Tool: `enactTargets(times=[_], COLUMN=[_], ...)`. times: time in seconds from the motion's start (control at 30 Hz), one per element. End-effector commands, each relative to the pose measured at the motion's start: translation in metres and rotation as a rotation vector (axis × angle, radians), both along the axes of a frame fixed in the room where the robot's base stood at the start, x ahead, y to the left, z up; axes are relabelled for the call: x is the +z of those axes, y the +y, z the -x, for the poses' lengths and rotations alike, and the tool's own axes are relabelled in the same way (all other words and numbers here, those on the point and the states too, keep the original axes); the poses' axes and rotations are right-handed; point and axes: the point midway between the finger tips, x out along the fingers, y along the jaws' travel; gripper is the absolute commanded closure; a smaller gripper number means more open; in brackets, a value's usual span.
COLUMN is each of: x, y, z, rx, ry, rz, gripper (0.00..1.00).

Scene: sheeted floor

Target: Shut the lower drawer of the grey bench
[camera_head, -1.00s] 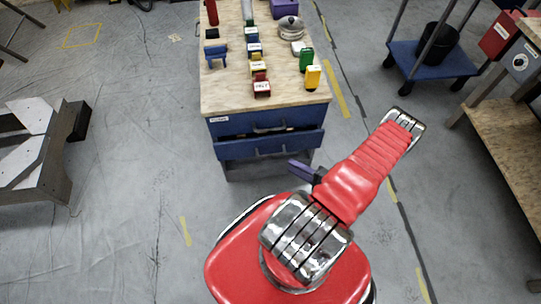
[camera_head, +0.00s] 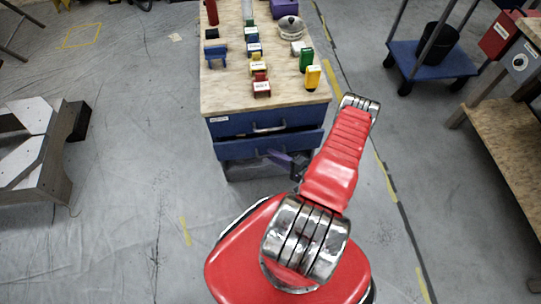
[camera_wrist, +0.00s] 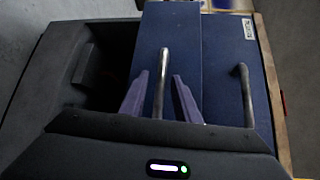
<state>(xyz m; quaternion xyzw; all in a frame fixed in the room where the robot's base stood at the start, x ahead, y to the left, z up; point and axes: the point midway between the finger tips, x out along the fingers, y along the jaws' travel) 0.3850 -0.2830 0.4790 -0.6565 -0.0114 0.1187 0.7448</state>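The bench (camera_head: 222,90) has a wooden top, blue drawer fronts and a dark lower part. The upper drawer (camera_head: 232,125) carries a white label and a bar handle; it also shows at right in the wrist view (camera_wrist: 222,70). The lower drawer (camera_head: 235,149) is below it and seems to stand out a little; how far is unclear. In the wrist view, the lower drawer front (camera_wrist: 182,45) has a bar handle (camera_wrist: 163,75). My gripper (camera_wrist: 158,92) is open, its purple fingers on either side of that handle in the picture. Contact cannot be told.
Blocks, a pot (camera_head: 291,29) and a red bottle (camera_head: 212,12) stand on the bench top. A blue cart (camera_head: 432,60) and a wooden workbench (camera_head: 510,130) are at right.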

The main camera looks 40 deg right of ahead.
Motion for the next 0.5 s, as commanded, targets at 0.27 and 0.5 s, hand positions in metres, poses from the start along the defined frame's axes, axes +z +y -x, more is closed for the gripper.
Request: enactTargets(times=[0.27, 0.5], x=[-0.002, -0.002], y=[0.004, 0.003], z=[-0.015, -0.016], rx=[0.002, 0.001], ry=[-0.001, -0.001], rz=[0.000, 0.000], gripper=[0.71, 0.71])
